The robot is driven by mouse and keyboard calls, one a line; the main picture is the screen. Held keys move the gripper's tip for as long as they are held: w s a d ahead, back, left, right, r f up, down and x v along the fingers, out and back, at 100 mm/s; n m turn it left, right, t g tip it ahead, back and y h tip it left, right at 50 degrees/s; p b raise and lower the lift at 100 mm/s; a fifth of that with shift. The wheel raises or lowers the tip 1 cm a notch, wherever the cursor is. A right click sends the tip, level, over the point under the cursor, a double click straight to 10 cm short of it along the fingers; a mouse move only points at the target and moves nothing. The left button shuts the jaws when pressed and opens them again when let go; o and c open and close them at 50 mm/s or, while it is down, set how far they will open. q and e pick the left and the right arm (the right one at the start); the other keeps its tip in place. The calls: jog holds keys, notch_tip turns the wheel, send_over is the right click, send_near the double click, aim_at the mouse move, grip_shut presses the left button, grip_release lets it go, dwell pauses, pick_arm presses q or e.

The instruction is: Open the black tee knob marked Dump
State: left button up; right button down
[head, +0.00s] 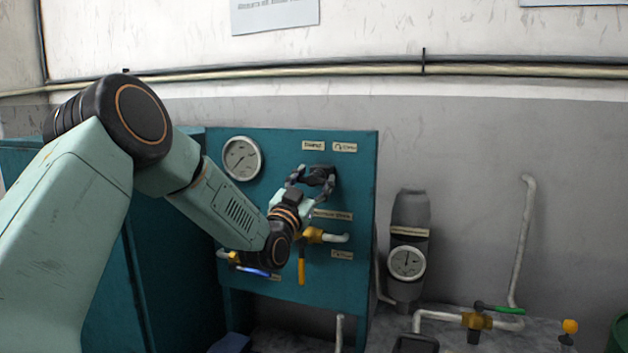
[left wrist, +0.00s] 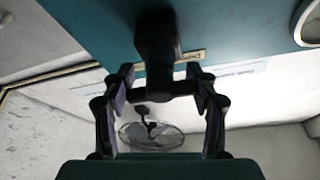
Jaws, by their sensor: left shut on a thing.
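The black tee knob (head: 320,171) sticks out of the teal panel (head: 358,190), below two small labels near the panel's top right. My left gripper (head: 312,182) is at the knob, with one finger on each side. In the left wrist view, the knob's dark stem (left wrist: 157,45) comes down from the panel, and its crossbar lies between the fingers of my left gripper (left wrist: 160,88). The gripper is shut on the knob. The label above the knob (head: 313,146) is too blurred to read surely. My right gripper is not in view.
A round gauge (head: 242,158) sits left of the knob. Below are brass valves with a yellow handle (head: 301,270) and a blue handle (head: 252,271). Right of the panel stand a grey cylinder with a gauge (head: 407,262) and a green-handled valve (head: 497,309) on pipes.

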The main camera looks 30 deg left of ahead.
pick_arm(q)
jog(key=shift+r, duration=0.1)
jog(key=shift+c, duration=1.1)
